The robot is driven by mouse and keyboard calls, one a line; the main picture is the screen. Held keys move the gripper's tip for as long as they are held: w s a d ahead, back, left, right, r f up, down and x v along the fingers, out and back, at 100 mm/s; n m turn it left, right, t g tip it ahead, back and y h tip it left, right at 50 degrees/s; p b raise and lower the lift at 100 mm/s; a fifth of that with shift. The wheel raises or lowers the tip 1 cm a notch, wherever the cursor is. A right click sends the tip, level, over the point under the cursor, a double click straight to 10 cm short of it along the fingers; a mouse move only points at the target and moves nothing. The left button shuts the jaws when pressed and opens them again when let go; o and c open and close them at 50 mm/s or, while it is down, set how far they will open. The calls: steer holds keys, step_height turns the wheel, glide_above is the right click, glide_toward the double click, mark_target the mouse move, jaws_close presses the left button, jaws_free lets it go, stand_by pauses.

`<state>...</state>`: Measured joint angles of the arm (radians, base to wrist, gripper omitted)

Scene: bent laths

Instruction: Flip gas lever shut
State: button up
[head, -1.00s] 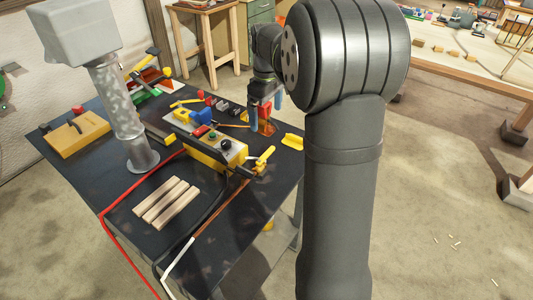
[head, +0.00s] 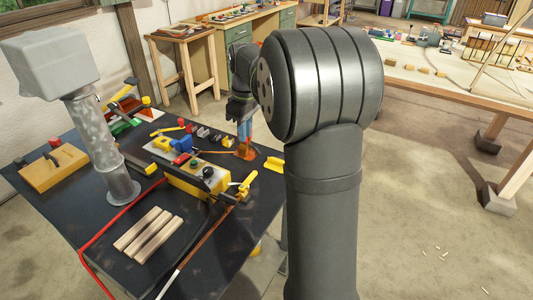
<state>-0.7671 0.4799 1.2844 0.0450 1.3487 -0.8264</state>
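My gripper (head: 245,131) points down at the far right part of the dark table. Its blue fingers look close together, just above a small orange-red fixture (head: 245,153). Whether anything is pinched between them is too small to tell. A yellow box (head: 196,181) with a green button and a dark knob stands left of and nearer than the gripper. A yellow handle-like part (head: 248,182) sits at the box's right end, apart from my gripper. I cannot tell for sure which part is the gas lever.
Several wooden laths (head: 148,235) lie at the front of the table (head: 90,222). A grey post (head: 118,183) stands at left, with a red hose (head: 98,238) nearby. A yellow piece (head: 274,164) lies right of the gripper. A wooden block (head: 54,168) sits at far left.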

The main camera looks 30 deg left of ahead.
mark_target(248, 180)
steer(key=f+y, duration=0.1)
steer(key=f, duration=0.1)
steer(key=a+f+y, duration=0.1)
steer(key=f, duration=0.1)
steer(key=w+f, duration=0.1)
steer(key=f, duration=0.1)
steer(key=shift+a+f+y, duration=0.2)
steer(key=shift+a+y, duration=0.1)
steer(key=shift+y, duration=0.1)
jaws_close()
steer(key=shift+w+a+f, duration=0.1)
steer(key=shift+w+f, duration=0.15)
steer(key=shift+f, duration=0.25)
steer(key=x, duration=0.9)
steer(key=shift+a+f, duration=0.3)
steer(key=shift+w+d, duration=0.1)
steer(key=shift+d, duration=1.05)
steer(key=shift+d+f, duration=0.1)
steer(key=shift+d, duration=0.7)
